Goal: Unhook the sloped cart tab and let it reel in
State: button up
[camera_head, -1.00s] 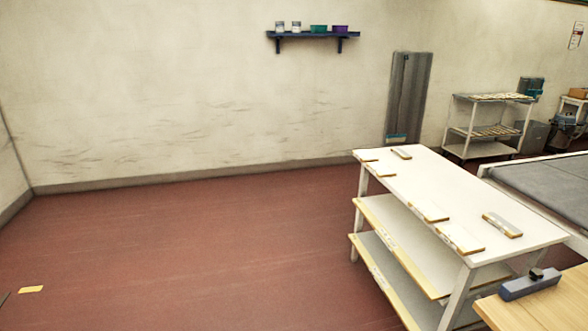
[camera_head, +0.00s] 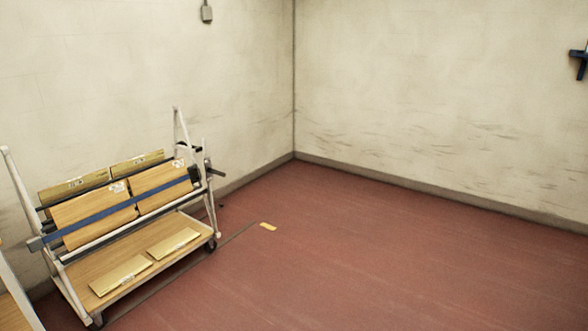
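The sloped cart (camera_head: 130,288) stands against the wall at the left of the head view. A blue strap (camera_head: 98,216) runs across the front of the wooden boards (camera_head: 160,187) on its sloped rack. The strap reaches a blue-grey block (camera_head: 36,243) at its left end. Its right end meets dark fittings near the right post, where the tab is too small to make out. My gripper is not in view.
Flat boards (camera_head: 122,274) lie on the cart's lower shelf. The red floor (camera_head: 380,260) to the right is clear, with a small yellow marker (camera_head: 268,226) on it. A grey box hangs on the wall (camera_head: 207,12). A white frame part (camera_head: 18,295) shows at the lower left.

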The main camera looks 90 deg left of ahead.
aim_at(195, 172)
jog(key=u, duration=3.7)
jog(key=i, duration=1.05)
jog(key=u, duration=0.4)
jog(key=i, duration=2.5)
jog(key=z, duration=0.15)
